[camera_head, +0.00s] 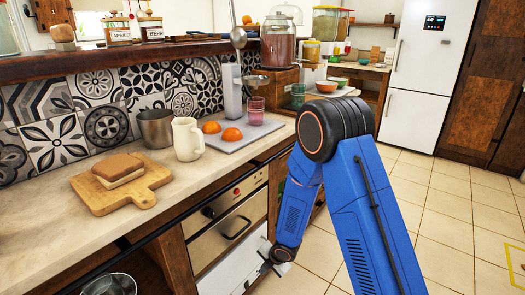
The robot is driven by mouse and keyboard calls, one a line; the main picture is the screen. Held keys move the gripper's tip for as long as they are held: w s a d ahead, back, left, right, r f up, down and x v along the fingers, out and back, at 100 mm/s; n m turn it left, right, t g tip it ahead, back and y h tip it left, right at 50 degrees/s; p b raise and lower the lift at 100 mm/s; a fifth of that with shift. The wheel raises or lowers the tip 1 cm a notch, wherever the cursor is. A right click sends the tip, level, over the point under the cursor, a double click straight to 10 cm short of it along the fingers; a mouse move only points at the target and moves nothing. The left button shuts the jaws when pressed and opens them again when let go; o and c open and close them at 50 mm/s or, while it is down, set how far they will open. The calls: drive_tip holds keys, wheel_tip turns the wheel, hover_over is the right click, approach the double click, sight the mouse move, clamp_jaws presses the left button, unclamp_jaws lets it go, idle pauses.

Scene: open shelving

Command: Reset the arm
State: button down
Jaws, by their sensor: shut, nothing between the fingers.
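My blue arm is raised in the middle right of the view, folded at a black round joint. My gripper (278,262) hangs low at the end of the forearm, in front of the lower cabinets and below the counter edge. It is small and partly hidden by the arm link; it is shut and holds nothing.
The counter (60,230) at left bears a cutting board (140,195) with a sandwich, a metal cup (156,128), a white mug (187,139) and a grey board with orange halves. An oven (228,228) is below. Tiled floor (455,215) at right is clear.

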drive_tip(key=d+r+m+t+h, duration=0.1)
drive_tip(key=d+r+m+h, duration=0.1)
drive_tip(key=d+r+m, duration=0.55)
drive_tip(key=d+r+m+t+h, duration=0.1)
drive_tip(key=d+r+m, duration=0.1)
drive_tip(key=d+r, duration=0.95)
drive_tip(key=s+d+r+m+h, duration=0.1)
drive_tip(key=s+d+r+m, duration=0.3)
drive_tip(key=r, duration=0.4)
drive_tip(key=s+d+r+m, duration=0.1)
drive_tip(key=s+r+m, duration=0.3)
drive_tip(key=s+r, duration=0.25)
drive_tip(key=s+d+r+m, duration=0.2)
drive_tip(key=s+r+m, duration=0.2)
drive_tip(key=s, duration=0.6)
drive_tip(key=s+d+r+m, duration=0.2)
drive_tip(key=s+r+m, duration=0.2)
drive_tip(key=s, duration=0.7)
drive_tip(key=shift+d+r+m+g, duration=0.3)
drive_tip(key=shift+r+m, duration=0.1)
drive_tip(key=shift+m, duration=0.75)
drive_tip(key=shift+s, duration=0.1)
